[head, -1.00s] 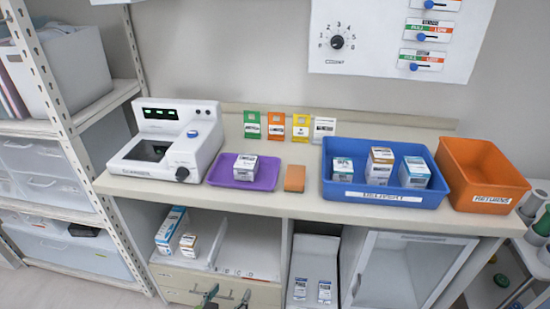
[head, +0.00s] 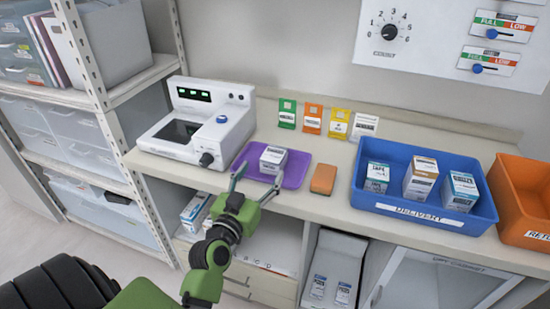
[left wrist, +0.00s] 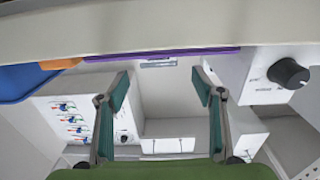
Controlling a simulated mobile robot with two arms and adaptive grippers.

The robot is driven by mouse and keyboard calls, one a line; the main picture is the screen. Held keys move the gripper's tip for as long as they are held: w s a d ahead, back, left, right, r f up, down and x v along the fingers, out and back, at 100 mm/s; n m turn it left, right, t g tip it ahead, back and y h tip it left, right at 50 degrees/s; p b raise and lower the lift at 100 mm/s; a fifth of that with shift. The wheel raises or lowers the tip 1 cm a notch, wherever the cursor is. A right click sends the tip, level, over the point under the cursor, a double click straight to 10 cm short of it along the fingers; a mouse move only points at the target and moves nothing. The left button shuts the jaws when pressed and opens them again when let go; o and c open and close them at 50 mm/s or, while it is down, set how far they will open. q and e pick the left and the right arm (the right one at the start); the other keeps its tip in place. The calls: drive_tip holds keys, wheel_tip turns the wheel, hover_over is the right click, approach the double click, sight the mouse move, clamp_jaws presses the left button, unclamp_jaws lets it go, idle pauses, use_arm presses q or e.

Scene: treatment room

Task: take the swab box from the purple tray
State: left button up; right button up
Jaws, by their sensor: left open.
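The purple tray (head: 296,173) lies on the counter, right of the white analyser. A small white swab box (head: 273,158) with a dark printed label stands upright in it. My left gripper (head: 257,183) is open and empty at the tray's front edge, its two fingers spread in front of the box. In the left wrist view the open fingers (left wrist: 160,88) frame an empty gap. There the tray's purple edge (left wrist: 165,53) shows as a thin strip, with part of a pale box with a label just below it. My right gripper is not in view.
The white analyser (head: 200,122) stands close on the left. An orange block (head: 323,179) lies right of the tray. Farther right are a blue delivery bin (head: 425,214) holding boxes and an orange bin (head: 522,205). Several coloured cards stand behind. A shelf opening is below the counter.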

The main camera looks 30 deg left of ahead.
sight(269, 163)
use_arm(q)
drive_tip(key=shift+f+p+x, duration=0.15)
drive_tip(key=shift+p+x, duration=0.15)
drive_tip(key=shift+x, duration=1.65)
drive_tip(key=shift+f+p+x, duration=0.1)
drive_tip(key=shift+p+x, duration=0.15)
drive_tip(key=shift+x, duration=1.7)
drive_tip(key=shift+d, duration=0.1)
drive_tip(key=c, duration=1.2)
